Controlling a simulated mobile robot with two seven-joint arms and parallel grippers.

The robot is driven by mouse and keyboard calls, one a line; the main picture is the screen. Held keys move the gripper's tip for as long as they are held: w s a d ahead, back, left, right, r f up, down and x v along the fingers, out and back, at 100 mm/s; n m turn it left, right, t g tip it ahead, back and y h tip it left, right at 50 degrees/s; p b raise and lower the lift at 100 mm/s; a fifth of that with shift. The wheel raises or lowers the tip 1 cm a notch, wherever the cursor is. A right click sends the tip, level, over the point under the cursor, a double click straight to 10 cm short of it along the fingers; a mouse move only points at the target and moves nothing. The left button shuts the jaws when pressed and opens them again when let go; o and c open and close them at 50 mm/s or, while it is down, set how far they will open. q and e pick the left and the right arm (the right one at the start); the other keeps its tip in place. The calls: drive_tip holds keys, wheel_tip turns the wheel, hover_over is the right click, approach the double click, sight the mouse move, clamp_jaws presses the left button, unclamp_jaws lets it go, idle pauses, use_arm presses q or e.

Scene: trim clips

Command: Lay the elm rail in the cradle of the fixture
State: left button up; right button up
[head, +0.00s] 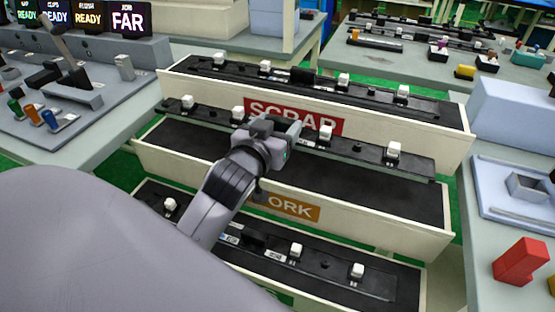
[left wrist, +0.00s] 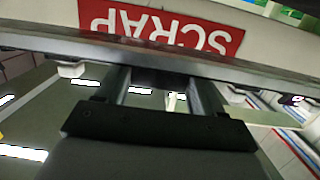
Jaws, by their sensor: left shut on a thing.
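My left gripper (head: 283,130) is shut on a long dark rail (head: 360,150) with several white clips along it. The held rail crosses between the fingers in the left wrist view (left wrist: 250,70), where the gripper (left wrist: 160,92) shows from behind. In the head view the rail appears above the black middle tier, in front of the SCRAP panel. Its label is too small to read, so I cannot tell whether it is the elm rail. Similar rails lie on the top tier (head: 372,93) and bottom tier (head: 330,283). I cannot tell which part is the fixture's cradle. My right gripper is not in view.
The middle tier's front bears an orange WORK sign (head: 292,207), partly hidden by my arm. A red SCRAP sign (head: 335,122) is behind the rail. A grey bench with levers and clamps (head: 95,125) stands left. A red block (head: 520,262) is on the right bench.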

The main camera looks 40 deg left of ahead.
use_arm(q)
wheel_tip(320, 180, down, 3)
drive_tip(key=shift+f, duration=0.2)
drive_tip(key=shift+f+b, duration=0.7)
drive_tip(key=shift+f, duration=1.35)
drive_tip(key=shift+f, duration=0.1)
drive_tip(key=o, duration=0.9)
drive_tip(key=shift+f, duration=0.15)
drive_tip(key=shift+c, duration=0.2)
drive_tip(key=o, duration=0.4)
